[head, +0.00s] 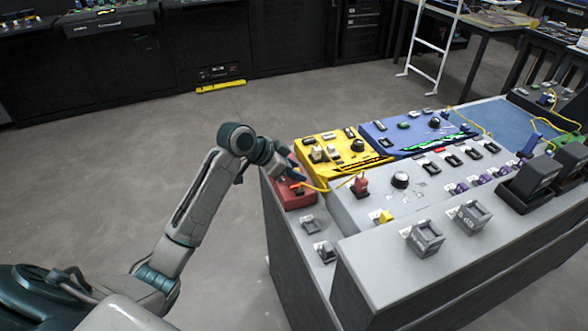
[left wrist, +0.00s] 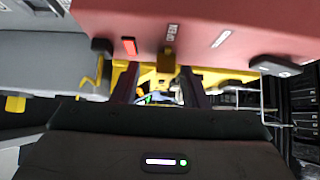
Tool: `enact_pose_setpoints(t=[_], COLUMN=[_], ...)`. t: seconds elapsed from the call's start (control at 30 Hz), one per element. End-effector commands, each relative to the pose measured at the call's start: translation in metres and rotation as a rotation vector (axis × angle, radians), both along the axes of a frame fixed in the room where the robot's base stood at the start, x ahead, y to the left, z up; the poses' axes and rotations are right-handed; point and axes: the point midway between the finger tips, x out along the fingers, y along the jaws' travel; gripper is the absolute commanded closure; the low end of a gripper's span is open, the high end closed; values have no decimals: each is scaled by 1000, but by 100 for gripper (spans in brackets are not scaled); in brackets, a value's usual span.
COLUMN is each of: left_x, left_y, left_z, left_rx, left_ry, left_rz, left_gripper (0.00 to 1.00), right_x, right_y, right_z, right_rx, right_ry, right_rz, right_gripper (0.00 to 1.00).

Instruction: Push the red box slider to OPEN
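The red box (head: 297,200) sits at the left end of the grey console, beside the yellow box. In the left wrist view the red box (left wrist: 225,25) fills the top, with a red mark, small white lettering and a brass-coloured slider tab (left wrist: 168,60) at its lower edge. My left gripper (head: 290,172) is at the red box and hides part of it in the head view. Its two fingers (left wrist: 158,82) stand apart, with the tab near the gap between their tips. I cannot tell whether they touch it. My right gripper is not in view.
A yellow box (head: 338,166) and a blue box (head: 385,131) with knobs stand behind the red box. The console (head: 345,212) carries a red connector, a round knob and grey blocks. A yellow cable runs close to my left gripper.

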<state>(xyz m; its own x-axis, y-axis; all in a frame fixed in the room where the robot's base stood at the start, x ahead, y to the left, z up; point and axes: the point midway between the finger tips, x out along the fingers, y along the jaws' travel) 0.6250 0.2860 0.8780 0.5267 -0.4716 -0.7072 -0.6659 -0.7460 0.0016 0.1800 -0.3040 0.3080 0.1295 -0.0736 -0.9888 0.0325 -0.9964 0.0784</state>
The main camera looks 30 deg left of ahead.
Motion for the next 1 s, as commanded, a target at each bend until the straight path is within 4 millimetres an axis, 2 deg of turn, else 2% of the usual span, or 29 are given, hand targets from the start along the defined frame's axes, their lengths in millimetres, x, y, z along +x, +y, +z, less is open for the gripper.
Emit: enact_pose_setpoints(t=[0.17, 0.6, 0.8, 1.0], left_x=[-7, -47, -55, -57], left_y=[9, 42, 48, 50], left_z=[10, 61, 73, 76], left_rx=[4, 6, 3, 0], left_ry=[-3, 0, -1, 1], left_rz=[2, -1, 0, -1], left_gripper=[60, 60, 60, 60], right_x=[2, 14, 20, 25], right_y=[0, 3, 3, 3], right_z=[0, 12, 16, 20], right_rx=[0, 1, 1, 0], right_ry=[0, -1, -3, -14], right_rz=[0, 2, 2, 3], right_gripper=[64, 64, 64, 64])
